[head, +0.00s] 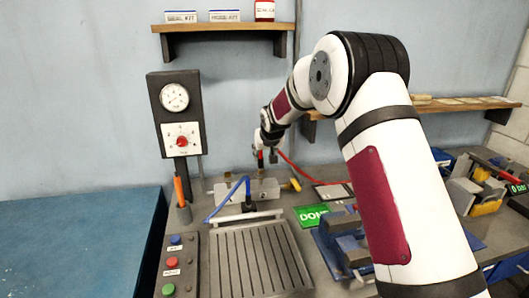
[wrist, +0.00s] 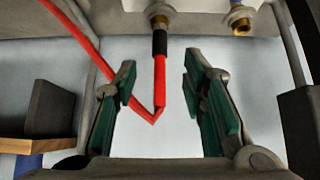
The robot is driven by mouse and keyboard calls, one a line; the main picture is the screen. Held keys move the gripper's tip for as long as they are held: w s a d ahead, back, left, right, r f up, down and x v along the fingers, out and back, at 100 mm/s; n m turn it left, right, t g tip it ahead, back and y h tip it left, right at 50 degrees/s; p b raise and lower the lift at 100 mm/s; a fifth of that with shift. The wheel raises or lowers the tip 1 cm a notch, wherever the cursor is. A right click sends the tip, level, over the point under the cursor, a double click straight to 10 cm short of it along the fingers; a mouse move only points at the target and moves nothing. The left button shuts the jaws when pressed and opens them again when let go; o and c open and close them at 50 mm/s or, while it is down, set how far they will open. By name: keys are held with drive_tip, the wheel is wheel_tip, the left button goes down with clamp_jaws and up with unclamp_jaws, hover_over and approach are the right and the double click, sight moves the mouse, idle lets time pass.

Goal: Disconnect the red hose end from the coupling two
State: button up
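The red hose end (wrist: 159,44) has a black sleeve and meets a brass coupling (wrist: 160,14) at the top of the wrist view. Its red tube bends sharply below the sleeve. No number for the coupling is readable. My gripper (wrist: 159,82) is open, its green-padded fingers on either side of the red hose, with visible gaps on both sides. In the head view my gripper (head: 268,145) is small, above the grey coupling block (head: 262,190), and the red hose (head: 304,171) trails right.
A second brass coupling (wrist: 240,22) sits beside the first, with no hose visible on it. A blue hose (head: 228,200) arches at the block's front. A gauge panel (head: 180,130) stands left, a grooved tray (head: 255,262) in front, and a shelf (head: 225,27) above.

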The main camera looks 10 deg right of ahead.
sight(261, 161)
drive_tip(key=shift+b+x, duration=2.5)
drive_tip(key=shift+x, duration=1.7)
clamp_jaws()
